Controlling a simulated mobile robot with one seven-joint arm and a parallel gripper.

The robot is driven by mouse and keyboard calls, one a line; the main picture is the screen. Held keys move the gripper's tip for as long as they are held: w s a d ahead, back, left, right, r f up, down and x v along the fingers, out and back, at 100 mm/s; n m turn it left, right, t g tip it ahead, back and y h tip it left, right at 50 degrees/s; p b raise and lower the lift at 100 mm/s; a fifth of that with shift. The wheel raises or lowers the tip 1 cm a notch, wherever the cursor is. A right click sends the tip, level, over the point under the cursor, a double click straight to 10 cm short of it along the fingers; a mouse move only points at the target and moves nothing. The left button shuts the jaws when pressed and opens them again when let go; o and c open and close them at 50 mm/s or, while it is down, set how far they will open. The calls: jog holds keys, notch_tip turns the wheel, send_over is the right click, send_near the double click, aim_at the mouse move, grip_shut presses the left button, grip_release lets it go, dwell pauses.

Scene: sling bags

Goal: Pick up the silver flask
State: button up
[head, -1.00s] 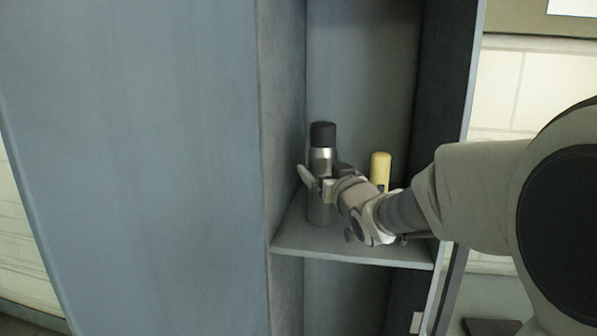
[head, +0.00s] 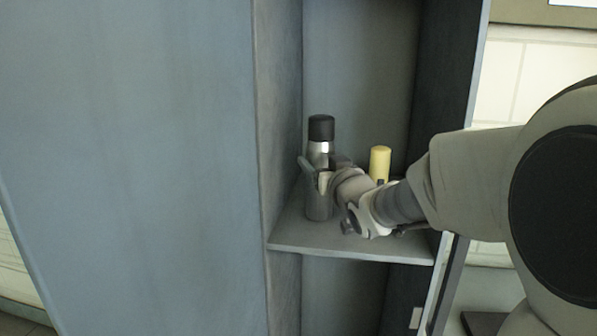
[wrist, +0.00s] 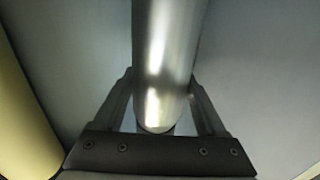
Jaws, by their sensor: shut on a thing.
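The silver flask (head: 319,204) with a black cap stands upright on the shelf in the head view, near the left wall. My gripper (head: 319,178) is around its middle, with a finger on each side, shut on it. In the wrist view the flask's shiny body (wrist: 166,60) runs between the two fingers of my gripper (wrist: 163,108). The head view does not clearly show whether the flask's base touches the shelf.
A yellow cylinder (head: 380,163) stands on the shelf to the right, partly behind my wrist; it also shows in the wrist view (wrist: 22,125). The shelf (head: 345,246) lies between cabinet side walls. A large blue-grey panel (head: 130,150) fills the left.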

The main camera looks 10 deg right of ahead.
grip_shut()
